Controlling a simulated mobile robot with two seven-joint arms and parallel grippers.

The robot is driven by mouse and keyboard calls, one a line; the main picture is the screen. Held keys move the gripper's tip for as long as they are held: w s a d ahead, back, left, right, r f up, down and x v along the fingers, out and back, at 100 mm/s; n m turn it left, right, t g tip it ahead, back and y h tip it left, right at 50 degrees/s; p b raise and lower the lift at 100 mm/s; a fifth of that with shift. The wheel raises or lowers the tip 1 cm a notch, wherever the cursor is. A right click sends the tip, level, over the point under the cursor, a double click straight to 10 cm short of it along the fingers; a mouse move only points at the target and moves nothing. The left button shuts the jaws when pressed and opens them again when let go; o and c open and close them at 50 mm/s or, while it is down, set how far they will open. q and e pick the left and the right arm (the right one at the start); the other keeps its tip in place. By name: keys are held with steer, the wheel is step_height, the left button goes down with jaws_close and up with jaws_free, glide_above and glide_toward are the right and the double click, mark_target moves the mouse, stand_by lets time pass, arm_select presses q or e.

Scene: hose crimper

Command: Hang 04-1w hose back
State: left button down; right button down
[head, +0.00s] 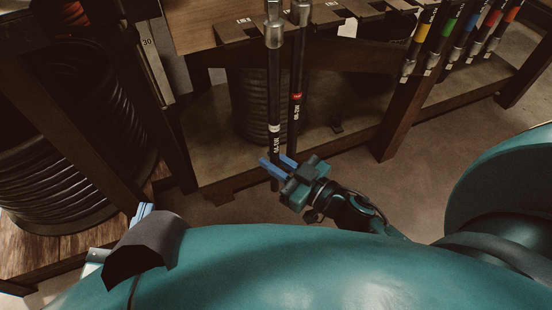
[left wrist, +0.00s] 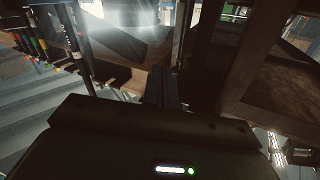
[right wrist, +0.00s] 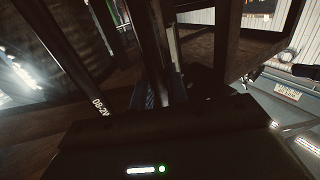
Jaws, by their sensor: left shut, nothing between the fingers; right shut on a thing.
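The 04-1W hose (head: 275,90) is black with a white band and a metal top fitting. It stands upright in front of the slotted rack (head: 238,32) on the bench edge; I cannot tell whether its top sits in a slot. My right gripper (head: 277,165) is shut on its lower part. In the right wrist view the fingers (right wrist: 168,92) close around a dark upright length. The red-banded 08-2W hose (head: 297,80) is upright just right of it, apart. My left gripper (head: 142,211) is shut and empty at lower left, away from the hoses.
Colour-banded hoses (head: 446,40) hang at the right. A large hose coil (head: 55,160) stands on the left shelf, and another coil (head: 255,105) sits under the bench. Dark wooden posts (head: 403,115) flank the bench. Floor in front is clear.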

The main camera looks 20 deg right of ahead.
arm_select(q)
steer(key=d+t+h+b, duration=0.1)
steer(key=b, duration=0.2)
steer(key=shift+s+m, duration=0.1)
steer(key=shift+m, duration=0.2)
arm_select(e)
steer(key=w+f, duration=0.2)
steer(key=w, duration=0.6)
steer(key=shift+w+a+f, duration=0.15)
steer(key=shift+w, duration=0.2)
steer(key=c, duration=1.3)
jaws_free()
